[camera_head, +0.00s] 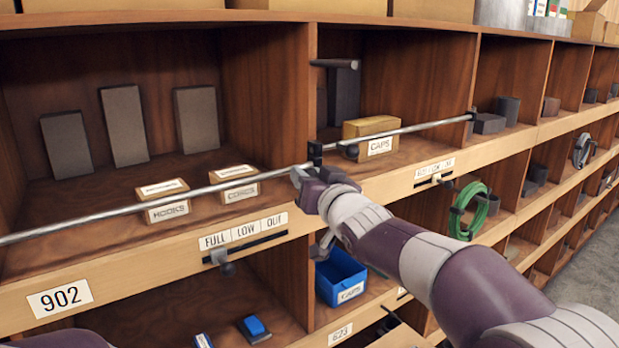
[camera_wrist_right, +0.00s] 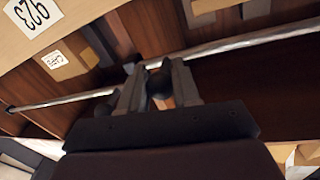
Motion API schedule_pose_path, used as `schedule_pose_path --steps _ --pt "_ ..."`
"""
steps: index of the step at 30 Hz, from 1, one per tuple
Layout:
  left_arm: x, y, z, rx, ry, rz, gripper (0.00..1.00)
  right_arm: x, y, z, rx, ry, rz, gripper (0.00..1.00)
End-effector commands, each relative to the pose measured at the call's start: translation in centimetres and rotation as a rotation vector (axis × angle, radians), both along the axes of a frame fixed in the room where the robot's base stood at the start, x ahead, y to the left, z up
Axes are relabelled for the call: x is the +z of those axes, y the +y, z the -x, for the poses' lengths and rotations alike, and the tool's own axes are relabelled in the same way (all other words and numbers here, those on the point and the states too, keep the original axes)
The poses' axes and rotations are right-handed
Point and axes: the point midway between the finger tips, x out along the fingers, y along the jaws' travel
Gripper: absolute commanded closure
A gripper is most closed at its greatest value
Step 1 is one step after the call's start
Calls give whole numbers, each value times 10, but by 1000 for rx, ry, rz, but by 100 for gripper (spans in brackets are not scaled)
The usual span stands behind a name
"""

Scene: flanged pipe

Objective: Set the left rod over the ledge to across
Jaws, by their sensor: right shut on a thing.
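The left rod (camera_head: 100,216), a long thin grey metal bar, runs along the front of the left bay just above the ledge (camera_head: 130,252). Its right end reaches the divider between the bays, at a dark bracket (camera_head: 315,152). My right gripper (camera_head: 312,172) is at that end. In the right wrist view its fingers (camera_wrist_right: 158,88) are closed about a dark knob (camera_wrist_right: 160,80) by the end of the left rod (camera_wrist_right: 240,45). The fingers partly hide the knob and rod end. My left gripper is out of view; only a bit of purple arm shows at bottom left.
A second rod (camera_head: 420,127) with a dark knob (camera_head: 350,151) crosses the right bay. Behind the left rod stand the HOOKS box (camera_head: 168,212) and CORDS box (camera_head: 240,192). The CAPS box (camera_head: 375,136) sits behind the second rod. A slider (camera_head: 222,261) hangs below the ledge.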

Motion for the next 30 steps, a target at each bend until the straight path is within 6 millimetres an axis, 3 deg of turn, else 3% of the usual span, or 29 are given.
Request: schedule_pose_path --steps 5,6,7,19,30 --pt "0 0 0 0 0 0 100 -1 -1 -1 -3 1 1 100" --pt "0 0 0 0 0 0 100 -1 -1 -1 -3 1 1 56" --pt "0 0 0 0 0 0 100 -1 -1 -1 -3 1 1 46" --pt "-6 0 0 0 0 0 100 -2 -5 8 -1 -2 1 44" --pt "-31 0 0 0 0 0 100 -2 -41 82 -4 -2 -1 44"
